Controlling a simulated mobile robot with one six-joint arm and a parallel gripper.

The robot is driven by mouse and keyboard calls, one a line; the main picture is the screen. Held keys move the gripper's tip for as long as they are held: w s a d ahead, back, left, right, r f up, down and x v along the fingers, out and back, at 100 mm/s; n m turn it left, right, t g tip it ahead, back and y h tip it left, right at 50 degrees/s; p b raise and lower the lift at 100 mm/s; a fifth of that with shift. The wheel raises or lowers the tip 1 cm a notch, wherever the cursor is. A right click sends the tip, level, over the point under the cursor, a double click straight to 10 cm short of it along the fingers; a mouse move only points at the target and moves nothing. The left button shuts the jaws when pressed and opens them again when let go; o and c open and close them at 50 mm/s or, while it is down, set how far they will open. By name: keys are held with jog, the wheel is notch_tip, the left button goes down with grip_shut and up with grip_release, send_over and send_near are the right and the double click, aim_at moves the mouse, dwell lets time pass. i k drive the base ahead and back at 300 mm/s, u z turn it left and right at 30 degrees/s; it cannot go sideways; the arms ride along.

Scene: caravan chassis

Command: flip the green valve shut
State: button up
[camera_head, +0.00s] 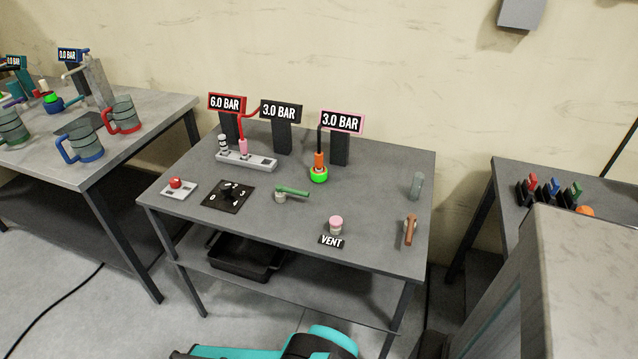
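The green valve (292,190) stands on the middle of the grey table (375,213). It has a short pale grey body at its left end and a green lever pointing right. Whether that lever position is open or shut cannot be told. The valve looks free, with nothing touching the lever. My gripper is not in view. Teal and black parts of my arm show at the bottom edge, in front of the table and apart from the valve.
Near the valve are a black numbered dial plate (228,194), a pink-topped vent button (336,224), an orange fitting with green ring (318,171) and a brown handle (410,229). Gauge signs (281,112) stand behind. A red button (176,184) sits left. The front right tabletop is mostly clear.

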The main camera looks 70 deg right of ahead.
aim_at(280, 187)
jog(key=u, duration=0.5)
jog(key=k, duration=0.15)
jog(key=z, duration=2.55)
jog(key=k, duration=0.45)
jog(key=u, duration=0.3)
jog(key=i, duration=0.5)
jog(key=z, duration=0.05)
